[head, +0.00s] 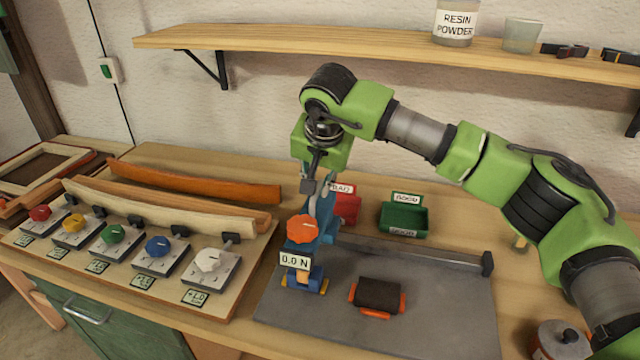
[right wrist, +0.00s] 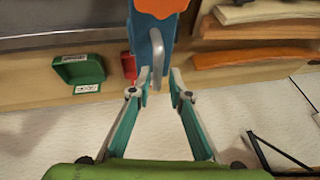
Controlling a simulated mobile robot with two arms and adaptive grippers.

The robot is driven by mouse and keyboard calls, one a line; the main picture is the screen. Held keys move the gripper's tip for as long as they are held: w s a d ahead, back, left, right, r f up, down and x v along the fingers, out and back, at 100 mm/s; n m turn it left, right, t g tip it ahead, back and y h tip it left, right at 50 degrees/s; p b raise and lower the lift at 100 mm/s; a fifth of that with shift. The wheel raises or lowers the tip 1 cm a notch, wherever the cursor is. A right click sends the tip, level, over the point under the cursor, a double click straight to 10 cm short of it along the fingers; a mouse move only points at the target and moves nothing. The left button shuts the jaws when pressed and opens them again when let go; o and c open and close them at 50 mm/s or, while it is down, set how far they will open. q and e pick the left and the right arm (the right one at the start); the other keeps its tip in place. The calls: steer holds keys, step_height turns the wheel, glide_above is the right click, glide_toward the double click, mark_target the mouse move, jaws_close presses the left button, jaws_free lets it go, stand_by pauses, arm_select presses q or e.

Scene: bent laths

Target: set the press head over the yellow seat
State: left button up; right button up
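The blue press (head: 308,255) stands on a grey plate, with an orange knob (head: 303,229) and a "0.0 N" display (head: 295,261). Yellow parts (head: 323,286) show at its foot. A grey block with a yellow knob (head: 75,223) is second from left in the row on the left board. My right gripper (head: 318,190) points down at the top of the press. In the right wrist view its fingers (right wrist: 160,78) are apart, on either side of a grey loop handle (right wrist: 156,60), with gaps visible. My left gripper is out of view.
Grey blocks with red (head: 40,213), green (head: 112,233), blue (head: 158,246) and white (head: 209,260) knobs flank the yellow one, with curved laths (head: 195,185) behind. Red (head: 346,208) and green (head: 404,220) bins stand behind the plate (head: 440,320). A dark roller (head: 379,294) lies on it.

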steer(key=shift+a, duration=0.15)
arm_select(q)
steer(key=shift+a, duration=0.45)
arm_select(e)
steer(key=v, duration=1.2)
